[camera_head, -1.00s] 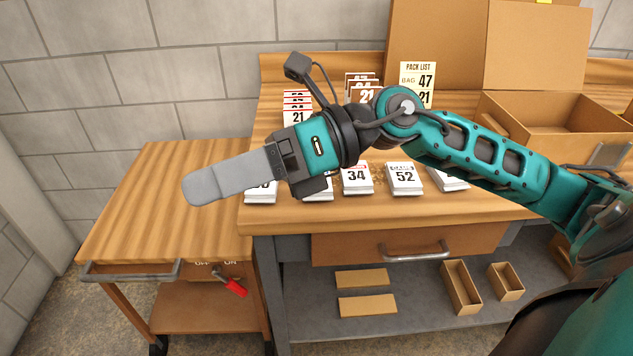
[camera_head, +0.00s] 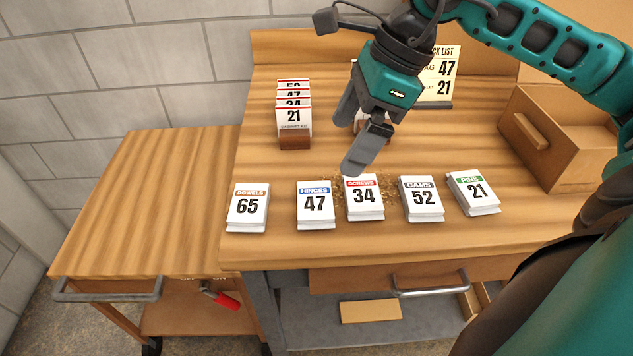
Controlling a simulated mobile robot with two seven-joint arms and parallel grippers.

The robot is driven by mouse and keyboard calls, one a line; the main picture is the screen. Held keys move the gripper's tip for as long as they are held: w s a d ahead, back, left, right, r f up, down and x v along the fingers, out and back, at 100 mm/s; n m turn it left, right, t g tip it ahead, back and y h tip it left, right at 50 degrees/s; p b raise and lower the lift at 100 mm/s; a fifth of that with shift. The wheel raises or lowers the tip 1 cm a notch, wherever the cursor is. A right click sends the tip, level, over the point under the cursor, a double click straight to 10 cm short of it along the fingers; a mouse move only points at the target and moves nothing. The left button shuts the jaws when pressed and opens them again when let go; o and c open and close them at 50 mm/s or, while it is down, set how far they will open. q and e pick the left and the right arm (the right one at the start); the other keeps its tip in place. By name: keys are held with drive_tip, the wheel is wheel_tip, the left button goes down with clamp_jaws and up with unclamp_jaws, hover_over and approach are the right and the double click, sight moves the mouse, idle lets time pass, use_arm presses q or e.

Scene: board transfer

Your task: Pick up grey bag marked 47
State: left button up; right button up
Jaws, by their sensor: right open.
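The pack marked 47 (camera_head: 316,205) lies on the workbench, white with a blue HINGES header; I see no plainly grey bag marked 47 on the front row. A card rack (camera_head: 294,115) at the back left holds several upright cards, with 21 in front and a 47 partly hidden behind. My right gripper (camera_head: 348,143) is open, its two grey fingers apart and pointing down-left above the bench, behind the front row. A second rack (camera_head: 372,120) is mostly hidden behind it. My left gripper is out of view.
Other packs in the row are DOWELS 65 (camera_head: 248,208), SCREWS 34 (camera_head: 364,199), CAMS 52 (camera_head: 421,199) and PINS 21 (camera_head: 473,194). The pack list (camera_head: 441,75) reads BAG 47 and 21. An open cardboard box (camera_head: 535,140) stands right. The left side table (camera_head: 140,200) is clear.

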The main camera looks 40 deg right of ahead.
hover_over(319, 199)
drive_tip(key=d, duration=0.1)
drive_tip(key=f, duration=0.4)
drive_tip(key=s+f, duration=0.1)
drive_tip(key=f, duration=0.1)
drive_tip(key=shift+d+f, duration=0.2)
drive_tip(key=shift+d+x, duration=0.2)
drive_tip(key=shift+x, duration=1.3)
drive_tip(key=shift+d+x, duration=0.25)
drive_tip(key=shift+x, duration=1.3)
drive_tip(key=shift+s+f, duration=0.15)
drive_tip(key=shift+s, duration=0.05)
drive_tip(key=shift+c, duration=0.3)
drive_tip(key=c, duration=0.9)
drive_tip(key=shift+c, duration=0.2)
drive_tip(key=shift+r, duration=0.2)
